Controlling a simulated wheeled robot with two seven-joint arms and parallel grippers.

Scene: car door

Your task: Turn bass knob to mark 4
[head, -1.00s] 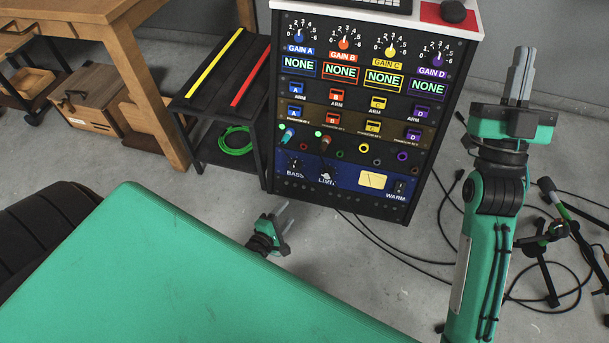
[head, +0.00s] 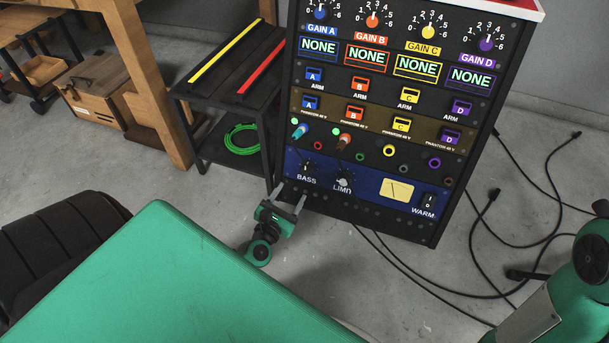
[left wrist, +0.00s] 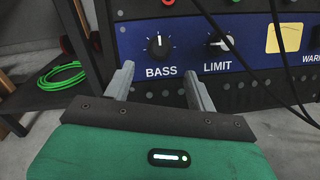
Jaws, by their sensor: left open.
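The black bass knob (head: 306,166) is at the left end of the blue panel low on the equipment rack. In the left wrist view the bass knob (left wrist: 159,46) has a white pointer line directed about straight up, with tick marks around it. My left gripper (head: 291,192) is open and empty, just below and in front of the bass knob. In the left wrist view its fingers (left wrist: 159,71) stand apart, below the knob on either side, with no contact visible. My right gripper is out of view; only part of my right arm shows at the lower right.
The limit knob (left wrist: 220,42) sits right of the bass knob. Dark cables (left wrist: 262,70) cross the wrist view at right. A black shelf (head: 225,85) with a green cable coil (head: 240,140) stands left of the rack (head: 365,215).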

